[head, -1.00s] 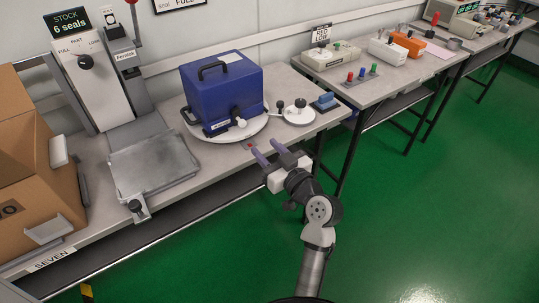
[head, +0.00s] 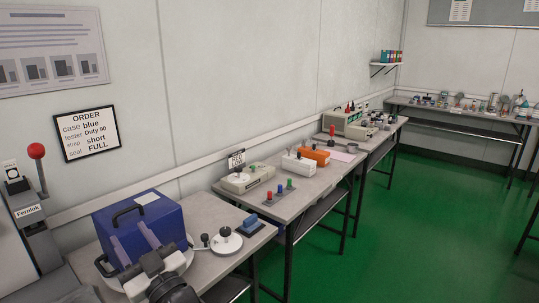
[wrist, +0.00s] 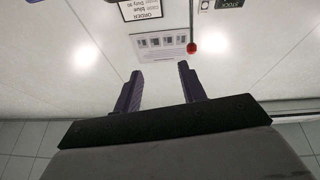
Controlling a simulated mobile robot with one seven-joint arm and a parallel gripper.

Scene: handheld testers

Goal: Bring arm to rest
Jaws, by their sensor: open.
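My gripper (head: 134,246) is raised in front of the blue case (head: 166,219) at the lower left of the head view. Its two purple-grey fingers are apart with nothing between them, and they hide part of the case front. In the wrist view my gripper (wrist: 159,92) is open and empty, facing the pale wall. Whether the fingers touch the case cannot be told from the head view, but no contact shows in the wrist view.
A lever press with a red knob (head: 36,151) stands left of the case. Benches with testers (head: 247,177) run along the wall. The green floor (head: 400,240) is open at right.

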